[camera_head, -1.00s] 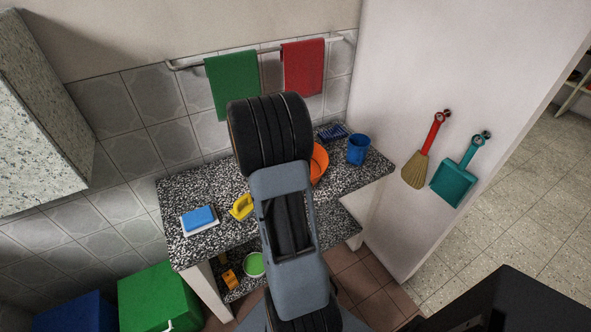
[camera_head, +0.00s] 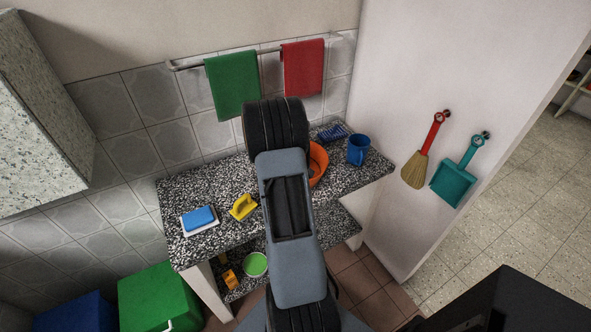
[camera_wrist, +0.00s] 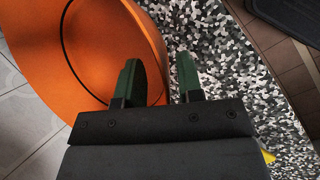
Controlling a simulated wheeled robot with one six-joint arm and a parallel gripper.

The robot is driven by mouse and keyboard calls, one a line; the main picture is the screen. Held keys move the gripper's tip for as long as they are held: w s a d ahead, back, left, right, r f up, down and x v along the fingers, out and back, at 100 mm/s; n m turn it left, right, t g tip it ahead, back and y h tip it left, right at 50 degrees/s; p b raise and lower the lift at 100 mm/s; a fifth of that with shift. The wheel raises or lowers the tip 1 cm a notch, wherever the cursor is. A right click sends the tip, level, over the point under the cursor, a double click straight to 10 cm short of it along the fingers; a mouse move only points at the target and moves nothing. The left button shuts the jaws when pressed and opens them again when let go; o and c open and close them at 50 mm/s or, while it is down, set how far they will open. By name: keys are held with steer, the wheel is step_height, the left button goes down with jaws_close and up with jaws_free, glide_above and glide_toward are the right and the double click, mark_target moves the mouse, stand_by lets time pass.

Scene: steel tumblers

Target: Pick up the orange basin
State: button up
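The orange basin (camera_head: 319,160) sits on the speckled counter, partly hidden behind my arm in the head view. In the wrist view the basin (camera_wrist: 103,45) fills the upper left, with its curved rim running down near the middle. My gripper (camera_wrist: 157,66) is open and empty. Its left finger shows over the basin's inside, and its right finger shows over the speckled counter outside, so the rim appears between them. I cannot tell whether the fingers touch the basin. In the head view my arm hides the gripper.
On the counter (camera_head: 210,235) are a blue mug (camera_head: 358,150) right of the basin, a blue item (camera_head: 333,133) behind it, a yellow item (camera_head: 243,207) and a blue sponge (camera_head: 199,217) to the left. Green (camera_head: 232,84) and red (camera_head: 303,68) towels hang on the wall behind.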

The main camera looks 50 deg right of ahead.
steer(key=shift+c, duration=0.5)
jaws_close()
steer(key=shift+r, duration=0.1)
